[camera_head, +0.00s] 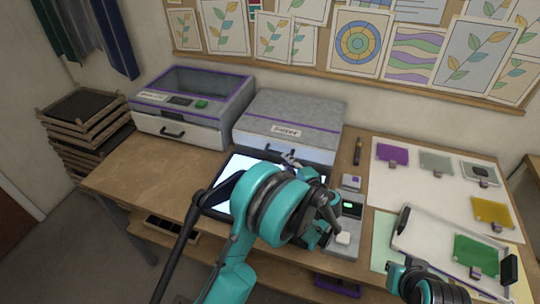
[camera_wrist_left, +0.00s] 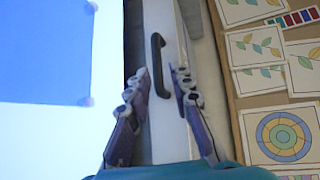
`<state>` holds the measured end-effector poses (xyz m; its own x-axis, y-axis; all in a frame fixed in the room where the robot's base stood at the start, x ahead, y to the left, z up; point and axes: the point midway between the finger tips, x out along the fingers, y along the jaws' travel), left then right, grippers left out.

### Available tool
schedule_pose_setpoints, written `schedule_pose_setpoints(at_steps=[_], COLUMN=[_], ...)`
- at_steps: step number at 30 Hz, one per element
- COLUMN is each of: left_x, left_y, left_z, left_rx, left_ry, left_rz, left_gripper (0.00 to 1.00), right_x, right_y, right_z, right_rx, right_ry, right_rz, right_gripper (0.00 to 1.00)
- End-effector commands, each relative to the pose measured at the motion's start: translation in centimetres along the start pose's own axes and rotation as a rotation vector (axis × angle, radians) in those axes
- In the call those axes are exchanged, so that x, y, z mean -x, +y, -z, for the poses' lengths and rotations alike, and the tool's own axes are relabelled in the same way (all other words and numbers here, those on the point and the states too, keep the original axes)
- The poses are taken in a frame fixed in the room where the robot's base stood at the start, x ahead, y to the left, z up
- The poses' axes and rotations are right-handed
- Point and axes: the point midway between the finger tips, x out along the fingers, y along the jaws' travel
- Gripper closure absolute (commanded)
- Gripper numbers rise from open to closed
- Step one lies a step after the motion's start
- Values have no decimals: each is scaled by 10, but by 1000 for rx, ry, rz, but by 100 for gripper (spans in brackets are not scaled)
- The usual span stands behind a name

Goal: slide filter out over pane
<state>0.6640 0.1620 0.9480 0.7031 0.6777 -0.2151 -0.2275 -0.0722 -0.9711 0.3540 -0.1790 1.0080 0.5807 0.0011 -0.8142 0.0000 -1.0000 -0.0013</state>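The grey box labelled Filter (camera_head: 290,118) stands at the back of the table. Its pale drawer front (camera_wrist_left: 165,120) carries a black handle (camera_wrist_left: 157,66), seen in the left wrist view. My left gripper (camera_wrist_left: 161,70) is open, one finger on each side of the handle in that view; I cannot tell whether they touch it. In the head view my left gripper (camera_head: 290,160) is partly hidden by its arm, in front of the drawer. A blue pane (camera_wrist_left: 45,50) lies on the glowing light panel (camera_wrist_left: 50,140).
A purple-trimmed machine (camera_head: 190,108) stands left of the box. A small device (camera_head: 349,209) with a green display is right of my left arm. Coloured glass samples, including a yellow one (camera_head: 491,211), lie on a white sheet (camera_head: 400,190). The table's left part is clear.

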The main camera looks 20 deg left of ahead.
Motion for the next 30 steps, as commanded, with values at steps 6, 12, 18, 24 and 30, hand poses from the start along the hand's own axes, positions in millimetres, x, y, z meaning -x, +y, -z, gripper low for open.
schedule_pose_setpoints(at_steps=[6,12,18,24,30], left_x=[-3,-30,-62,-76,-78], left_y=[12,12,9,7,6], left_z=[13,12,13,13,13], left_rx=[-45,-46,-45,-44,-44], left_ry=[-5,-9,-7,-5,-4], left_rz=[68,68,67,67,67], left_gripper=[78,78,78,78,78], right_x=[-2,-8,-14,-16,-16], right_y=[0,0,0,0,0], right_z=[-2,-6,-10,-12,-11], right_rx=[0,0,0,0,0], right_ry=[0,0,0,0,0], right_rz=[0,0,0,0,0], right_gripper=[100,100,100,100,100])
